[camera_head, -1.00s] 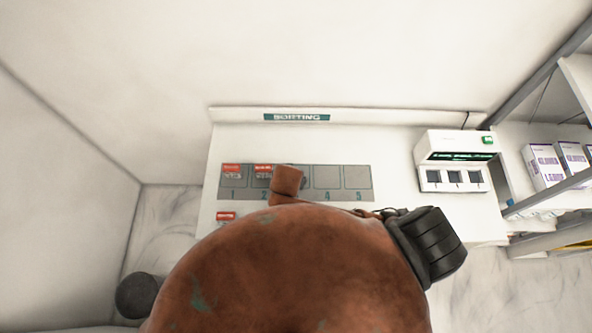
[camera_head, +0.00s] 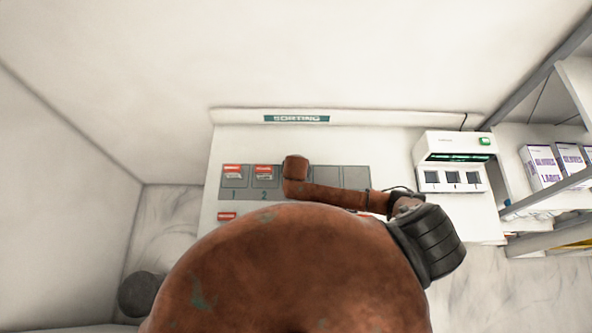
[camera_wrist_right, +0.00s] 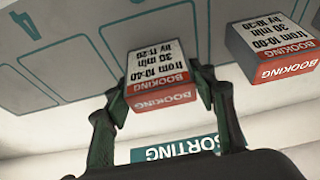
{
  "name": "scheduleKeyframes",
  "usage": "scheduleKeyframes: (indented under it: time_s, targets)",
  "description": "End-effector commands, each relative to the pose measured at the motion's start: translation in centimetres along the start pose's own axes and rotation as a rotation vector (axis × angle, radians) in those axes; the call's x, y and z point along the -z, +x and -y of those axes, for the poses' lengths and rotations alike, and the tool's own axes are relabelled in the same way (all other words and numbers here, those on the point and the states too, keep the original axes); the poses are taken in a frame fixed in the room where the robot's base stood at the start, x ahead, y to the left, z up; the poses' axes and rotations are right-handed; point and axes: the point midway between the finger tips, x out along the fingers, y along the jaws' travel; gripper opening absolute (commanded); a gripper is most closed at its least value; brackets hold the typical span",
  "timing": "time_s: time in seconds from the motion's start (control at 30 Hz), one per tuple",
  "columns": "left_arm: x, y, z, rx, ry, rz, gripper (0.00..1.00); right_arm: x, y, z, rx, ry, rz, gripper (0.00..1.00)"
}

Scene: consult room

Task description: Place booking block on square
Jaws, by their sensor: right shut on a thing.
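My right gripper (camera_wrist_right: 165,88) is shut on a white booking block (camera_wrist_right: 156,68) with a red "BOOKING" band. In the right wrist view the block lies over the outlined square beside the one marked 4. I cannot tell whether it touches the panel. In the head view my brown arm hides this block and square 3. A second booking block (camera_wrist_right: 272,50) sits one square over; in the head view it is on square 2 (camera_head: 264,172). Another booking block (camera_head: 232,171) is on square 1. My left gripper is not in view.
The grey numbered panel (camera_head: 334,197) lies on a white table under a "SORTING" sign (camera_head: 297,119). Another red-topped block (camera_head: 227,216) shows at the table's front left. A white device (camera_head: 452,148) with a green light stands at the right, near shelves with boxes (camera_head: 541,165).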

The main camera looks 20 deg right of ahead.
Motion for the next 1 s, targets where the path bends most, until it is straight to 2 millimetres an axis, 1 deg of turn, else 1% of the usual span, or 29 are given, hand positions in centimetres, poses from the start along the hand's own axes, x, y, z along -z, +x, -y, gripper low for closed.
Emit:
scheduleKeyframes:
  time_s: [0.27,0.3,0.53,0.87,0.97,1.0]
  targets:
    - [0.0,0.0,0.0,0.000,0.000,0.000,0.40,-0.1,0.1,0.0,0.001,0.000,-0.001,0.25]
    - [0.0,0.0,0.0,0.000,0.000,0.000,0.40,-0.1,0.2,0.0,0.000,-0.001,-0.001,0.52]
    - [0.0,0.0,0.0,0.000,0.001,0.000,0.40,-0.1,0.1,0.0,0.001,-0.001,-0.001,0.68]
    - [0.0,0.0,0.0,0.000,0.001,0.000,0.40,0.1,-0.1,0.0,0.001,-0.001,-0.002,0.69]
    - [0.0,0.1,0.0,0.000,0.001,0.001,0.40,0.0,-0.9,0.2,0.004,-0.001,0.000,0.69]
    - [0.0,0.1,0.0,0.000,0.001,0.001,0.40,0.0,-1.5,0.2,0.004,-0.001,0.000,0.69]
